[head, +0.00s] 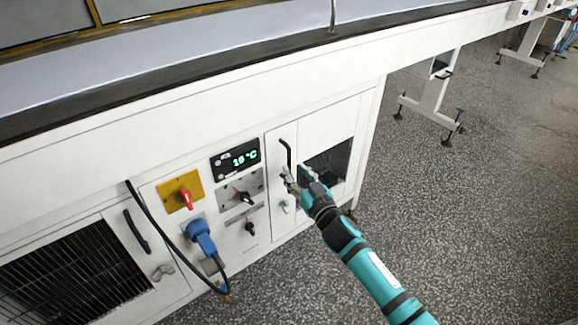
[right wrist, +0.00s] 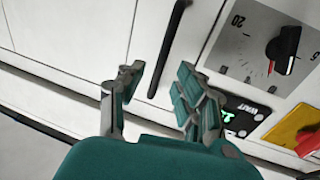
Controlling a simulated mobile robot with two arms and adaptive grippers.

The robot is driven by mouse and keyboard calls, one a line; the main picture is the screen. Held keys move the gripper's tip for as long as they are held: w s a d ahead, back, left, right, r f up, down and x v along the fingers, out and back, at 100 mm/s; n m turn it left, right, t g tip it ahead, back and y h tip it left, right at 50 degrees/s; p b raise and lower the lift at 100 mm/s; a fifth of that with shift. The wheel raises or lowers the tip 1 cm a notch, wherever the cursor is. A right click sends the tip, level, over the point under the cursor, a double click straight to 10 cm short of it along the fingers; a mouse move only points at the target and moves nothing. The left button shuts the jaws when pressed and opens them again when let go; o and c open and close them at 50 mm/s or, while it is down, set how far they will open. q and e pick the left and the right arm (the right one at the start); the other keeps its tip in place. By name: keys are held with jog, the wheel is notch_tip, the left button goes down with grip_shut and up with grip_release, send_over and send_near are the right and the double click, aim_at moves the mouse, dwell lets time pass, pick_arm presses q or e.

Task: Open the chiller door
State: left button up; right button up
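The white chiller door (head: 316,134) is closed at the right end of the cabinet front, beside the temperature display. Its black bar handle (head: 287,156) runs upright near the door's left edge. My right gripper (head: 294,178) is at the handle's lower end in the head view. In the right wrist view the two fingers (right wrist: 159,74) are apart, and the handle (right wrist: 173,40) appears between and beyond them. I cannot tell whether a finger touches it. My left gripper is out of view.
Left of the door are the display (head: 235,160), black knobs (head: 243,196), a red switch on a yellow plate (head: 181,192) and a blue plug (head: 201,237) with a hanging black cable. A second door handle (head: 136,231) is farther left.

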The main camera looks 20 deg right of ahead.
aim_at(290, 165)
jog(key=shift+w+a+b, duration=0.2)
jog(key=shift+w, duration=1)
jog(key=shift+w+a+b, duration=0.15)
jog(key=shift+w, duration=1)
grip_shut()
